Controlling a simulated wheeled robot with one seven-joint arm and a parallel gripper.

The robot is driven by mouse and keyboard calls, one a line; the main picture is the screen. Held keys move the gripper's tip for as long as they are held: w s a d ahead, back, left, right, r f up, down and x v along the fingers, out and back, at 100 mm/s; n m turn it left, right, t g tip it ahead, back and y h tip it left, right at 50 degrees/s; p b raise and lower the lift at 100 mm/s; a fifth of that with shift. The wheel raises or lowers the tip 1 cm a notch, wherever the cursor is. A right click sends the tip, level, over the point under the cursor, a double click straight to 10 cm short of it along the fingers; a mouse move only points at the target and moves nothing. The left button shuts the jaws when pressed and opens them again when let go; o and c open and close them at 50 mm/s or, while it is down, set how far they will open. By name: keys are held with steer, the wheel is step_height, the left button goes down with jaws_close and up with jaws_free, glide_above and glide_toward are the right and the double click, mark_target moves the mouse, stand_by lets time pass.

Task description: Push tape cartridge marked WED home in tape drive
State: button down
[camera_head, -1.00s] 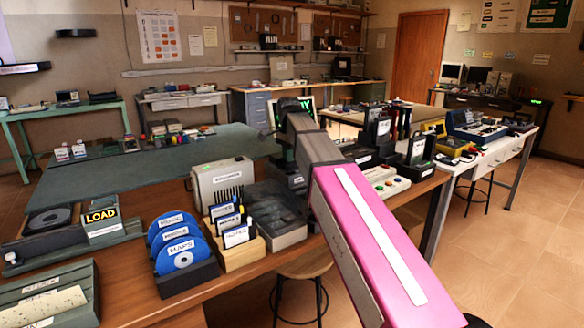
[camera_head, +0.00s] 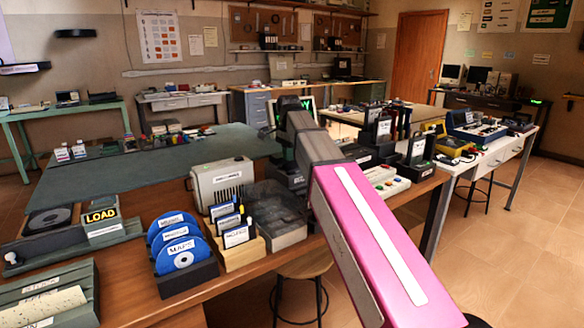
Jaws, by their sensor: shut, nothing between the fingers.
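My pink arm reaches from the lower right to the middle of the head view. My gripper (camera_head: 266,132) is small and dark at its far end, over the green mat's right edge, shut and empty as far as can be seen. A dark unit (camera_head: 290,171) stands just below the wrist, partly covered by my arm; I cannot tell whether it is the tape drive. No label reading WED can be made out, so the tape cartridge cannot be picked out. I cannot tell whether my gripper touches anything.
A grey box with a smoky clear cover (camera_head: 278,214), a wooden rack of disks (camera_head: 240,252), blue discs in a black holder (camera_head: 184,262) and a beige case (camera_head: 220,183) crowd the near bench. The green mat (camera_head: 110,193) is largely bare.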

steer(key=shift+r, duration=2.9)
